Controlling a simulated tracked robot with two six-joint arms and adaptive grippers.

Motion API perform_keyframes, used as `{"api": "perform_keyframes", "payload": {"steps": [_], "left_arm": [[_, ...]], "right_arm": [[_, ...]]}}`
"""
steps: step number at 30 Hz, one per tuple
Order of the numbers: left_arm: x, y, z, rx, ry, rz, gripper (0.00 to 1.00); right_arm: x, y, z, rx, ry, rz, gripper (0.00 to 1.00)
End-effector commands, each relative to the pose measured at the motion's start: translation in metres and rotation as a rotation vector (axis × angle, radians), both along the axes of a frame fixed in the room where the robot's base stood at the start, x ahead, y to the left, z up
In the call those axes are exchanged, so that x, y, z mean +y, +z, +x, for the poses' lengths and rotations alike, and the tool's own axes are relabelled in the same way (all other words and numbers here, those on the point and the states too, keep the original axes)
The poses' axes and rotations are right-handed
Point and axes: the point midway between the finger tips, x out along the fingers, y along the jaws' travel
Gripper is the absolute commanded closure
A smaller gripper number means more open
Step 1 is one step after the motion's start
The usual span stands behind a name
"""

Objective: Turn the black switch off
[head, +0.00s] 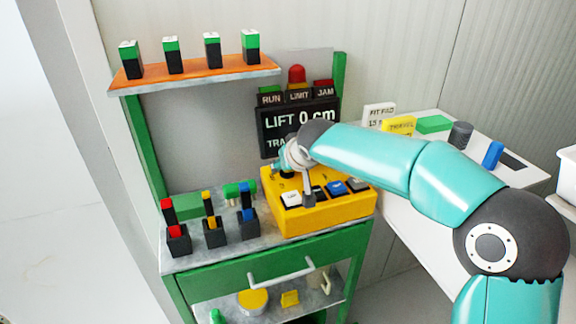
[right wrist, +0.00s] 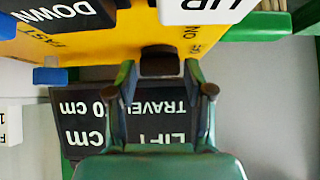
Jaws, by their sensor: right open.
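The yellow control box (head: 322,212) stands on the green bench with a row of buttons and switches on top. My right gripper (head: 286,168) is over its back left part. In the right wrist view my right gripper (right wrist: 160,82) is open, with its fingertips on either side of a small black block (right wrist: 160,63) at the edge of the yellow panel (right wrist: 110,45). The block looks like the black switch; I cannot tell its on or off position or whether the fingers touch it. In the head view my gripper and wrist hide it. My left gripper is not in view.
A white button (head: 291,199) and a blue switch (head: 336,187) sit on the box near my gripper. The display board (head: 298,120) rises behind it. Black holders (head: 214,235) with coloured pieces stand to the left. A white side table (head: 420,215) is at right.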

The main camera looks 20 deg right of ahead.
Motion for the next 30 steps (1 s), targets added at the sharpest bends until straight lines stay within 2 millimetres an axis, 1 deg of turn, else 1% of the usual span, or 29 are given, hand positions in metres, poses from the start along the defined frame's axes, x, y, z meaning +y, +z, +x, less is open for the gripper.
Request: {"api": "perform_keyframes", "payload": {"steps": [4, 8, 18, 21, 25, 30], "left_arm": [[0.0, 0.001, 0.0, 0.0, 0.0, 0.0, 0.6], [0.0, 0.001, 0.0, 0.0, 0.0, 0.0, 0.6], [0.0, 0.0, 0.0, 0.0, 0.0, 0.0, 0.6], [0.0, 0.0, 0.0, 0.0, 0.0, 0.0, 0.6], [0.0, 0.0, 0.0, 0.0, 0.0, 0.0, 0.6], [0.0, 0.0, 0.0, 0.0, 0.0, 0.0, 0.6]], "right_arm": [[0.0, 0.004, -0.003, -0.001, 0.001, -0.001, 0.48], [0.0, 0.015, -0.013, -0.003, 0.001, 0.001, 0.48], [-0.001, 0.061, -0.06, -0.004, 0.002, 0.001, 0.48], [-0.001, 0.072, -0.071, -0.002, 0.001, 0.001, 0.48], [-0.001, 0.081, -0.081, -0.001, 0.001, 0.001, 0.48], [-0.001, 0.084, -0.085, 0.001, 0.0, 0.0, 0.48]]}}
